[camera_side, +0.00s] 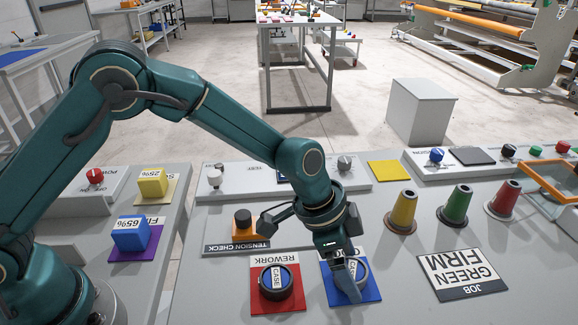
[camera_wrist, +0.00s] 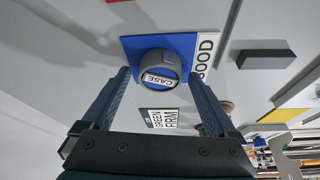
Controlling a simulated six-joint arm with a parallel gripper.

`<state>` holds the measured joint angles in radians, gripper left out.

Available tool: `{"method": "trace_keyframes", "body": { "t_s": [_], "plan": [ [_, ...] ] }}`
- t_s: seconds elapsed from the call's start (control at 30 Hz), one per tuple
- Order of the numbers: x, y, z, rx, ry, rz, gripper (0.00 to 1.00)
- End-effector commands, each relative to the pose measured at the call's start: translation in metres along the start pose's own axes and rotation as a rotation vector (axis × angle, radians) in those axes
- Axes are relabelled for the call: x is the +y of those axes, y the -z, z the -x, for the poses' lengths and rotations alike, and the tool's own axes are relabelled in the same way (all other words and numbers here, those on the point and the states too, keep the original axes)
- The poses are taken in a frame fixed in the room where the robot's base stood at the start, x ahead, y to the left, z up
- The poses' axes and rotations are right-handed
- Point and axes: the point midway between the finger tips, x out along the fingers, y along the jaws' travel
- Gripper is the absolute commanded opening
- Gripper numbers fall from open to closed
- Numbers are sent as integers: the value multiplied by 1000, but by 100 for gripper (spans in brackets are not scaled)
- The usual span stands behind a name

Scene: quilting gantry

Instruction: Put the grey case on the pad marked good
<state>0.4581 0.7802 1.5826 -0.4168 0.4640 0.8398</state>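The grey case (camera_wrist: 172,65), a round piece labelled CASE, sits on the blue pad (camera_wrist: 130,43) marked GOOD in the wrist view. In the side view the blue pad (camera_side: 371,291) lies at the front, with the grey case (camera_side: 362,270) partly hidden by my gripper (camera_side: 345,277). My gripper (camera_wrist: 159,76) is open in the wrist view, one finger on each side of the case with gaps to it. A dark case (camera_side: 288,290) sits on the red REWORK pad (camera_side: 262,304), just left of the blue pad.
An orange block with a black knob (camera_side: 243,219) stands behind the REWORK pad at the TENSION CHECK label. Yellow (camera_side: 403,211), green (camera_side: 456,204) and red (camera_side: 503,200) cones stand to the right. A GREEN FIRM job card (camera_side: 462,275) lies front right, with bare table around it.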

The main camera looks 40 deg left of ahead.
Motion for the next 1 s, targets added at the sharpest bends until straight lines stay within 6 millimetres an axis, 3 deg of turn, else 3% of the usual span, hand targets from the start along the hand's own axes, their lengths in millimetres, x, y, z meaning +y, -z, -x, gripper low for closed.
{"method": "trace_keyframes", "body": {
  "t_s": [0.3,0.47,1.0],
  "plan": [
    [0,1,1,1,0,0,95],
    [0,2,13,3,1,-1,95],
    [-1,2,108,4,3,0,95]
  ]
}}
